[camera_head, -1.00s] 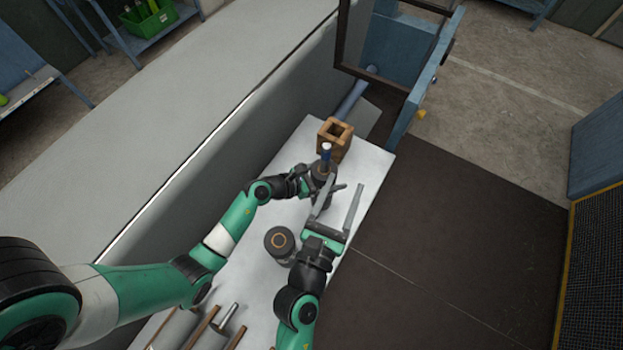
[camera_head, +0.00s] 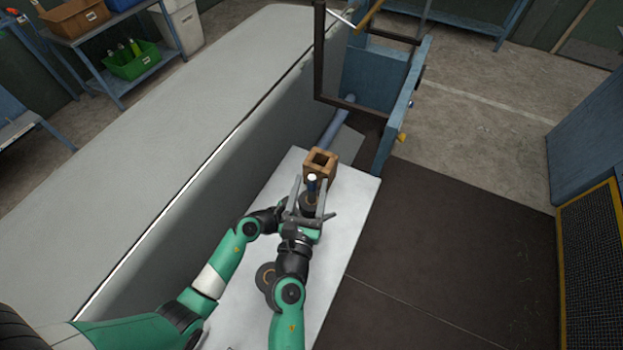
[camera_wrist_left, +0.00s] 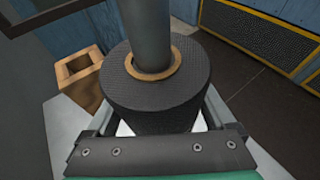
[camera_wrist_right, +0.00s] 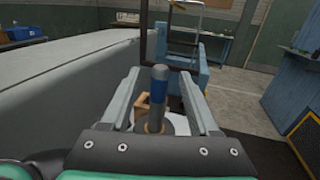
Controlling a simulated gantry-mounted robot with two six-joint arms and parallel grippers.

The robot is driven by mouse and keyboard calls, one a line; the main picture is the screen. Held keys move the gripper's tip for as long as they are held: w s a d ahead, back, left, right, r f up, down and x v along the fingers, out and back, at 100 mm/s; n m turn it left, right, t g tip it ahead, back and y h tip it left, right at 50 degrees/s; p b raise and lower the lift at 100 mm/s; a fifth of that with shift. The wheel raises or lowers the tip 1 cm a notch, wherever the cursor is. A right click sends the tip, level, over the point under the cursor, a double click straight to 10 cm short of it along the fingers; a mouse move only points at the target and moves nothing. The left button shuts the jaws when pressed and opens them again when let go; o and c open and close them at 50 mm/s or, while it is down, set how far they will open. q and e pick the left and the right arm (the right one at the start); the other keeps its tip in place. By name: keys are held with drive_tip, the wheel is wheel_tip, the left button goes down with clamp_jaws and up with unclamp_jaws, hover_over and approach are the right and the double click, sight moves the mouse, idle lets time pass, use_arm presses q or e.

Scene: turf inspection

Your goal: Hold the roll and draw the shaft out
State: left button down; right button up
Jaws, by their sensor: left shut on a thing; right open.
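The dark grey roll (camera_head: 308,203) stands upright on the white table, with a tan core ring clear in the left wrist view (camera_wrist_left: 125,90). The shaft (camera_head: 311,185) rises from its core, with a blue band and grey tip in the right wrist view (camera_wrist_right: 158,90). My left gripper (camera_head: 310,217) is shut on the roll from the side; its fingers are partly hidden by the right gripper in the head view. My right gripper (camera_head: 309,182) is open, its fingers on either side of the shaft and apart from it.
An open-topped wooden box (camera_head: 320,164) stands just behind the roll. Another dark roll (camera_head: 266,278) stands nearer, partly behind my right arm. The white table (camera_head: 345,215) is clear to the right. A grey wall-like side borders the left, and a blue frame (camera_head: 375,80) stands beyond.

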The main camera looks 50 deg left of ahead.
drive_tip(key=shift+x, duration=1.15)
clamp_jaws()
drive_tip(key=shift+f, duration=0.1)
idle(0.4)
idle(0.5)
